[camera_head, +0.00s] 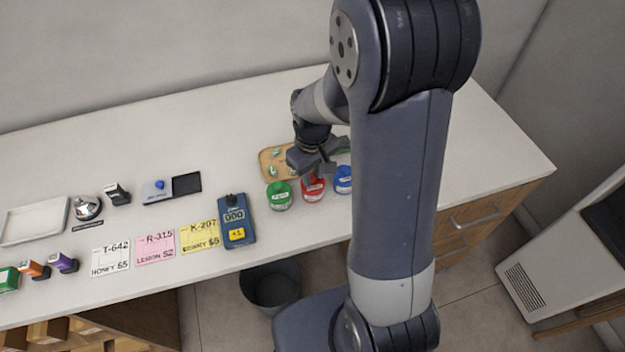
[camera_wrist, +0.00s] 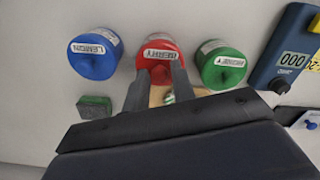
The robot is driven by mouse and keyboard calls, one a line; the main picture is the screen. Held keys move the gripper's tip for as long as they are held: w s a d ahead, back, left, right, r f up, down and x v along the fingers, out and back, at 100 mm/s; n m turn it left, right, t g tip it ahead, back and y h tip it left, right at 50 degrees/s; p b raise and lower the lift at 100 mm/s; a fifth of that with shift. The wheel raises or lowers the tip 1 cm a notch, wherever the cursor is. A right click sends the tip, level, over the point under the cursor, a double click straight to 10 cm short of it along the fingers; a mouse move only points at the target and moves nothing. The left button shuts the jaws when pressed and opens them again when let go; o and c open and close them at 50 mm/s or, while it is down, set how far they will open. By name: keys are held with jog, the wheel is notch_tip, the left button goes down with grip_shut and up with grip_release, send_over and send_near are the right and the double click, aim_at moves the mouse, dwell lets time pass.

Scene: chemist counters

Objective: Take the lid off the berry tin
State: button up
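The berry tin (camera_head: 314,190) has a red lid and stands between a green-lidded tin (camera_head: 280,196) and a blue-lidded tin (camera_head: 343,182) near the counter's front edge. In the wrist view, the red lid (camera_wrist: 160,50) carries a label reading BERRY, upside down. My gripper (camera_head: 318,168) is low over the back side of the berry tin. In the wrist view, the gripper's two fingers (camera_wrist: 161,72) are apart, with red showing between their tips. They overlap the near part of the lid; whether they touch it is unclear.
The blue tin (camera_wrist: 95,55) and green tin (camera_wrist: 222,66) stand close on either side. A wooden tray (camera_head: 265,160) with small green pieces lies behind. A blue device (camera_head: 236,222) reading 000 is left of the tins. The counter's right end is clear.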

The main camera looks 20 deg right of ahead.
grip_shut()
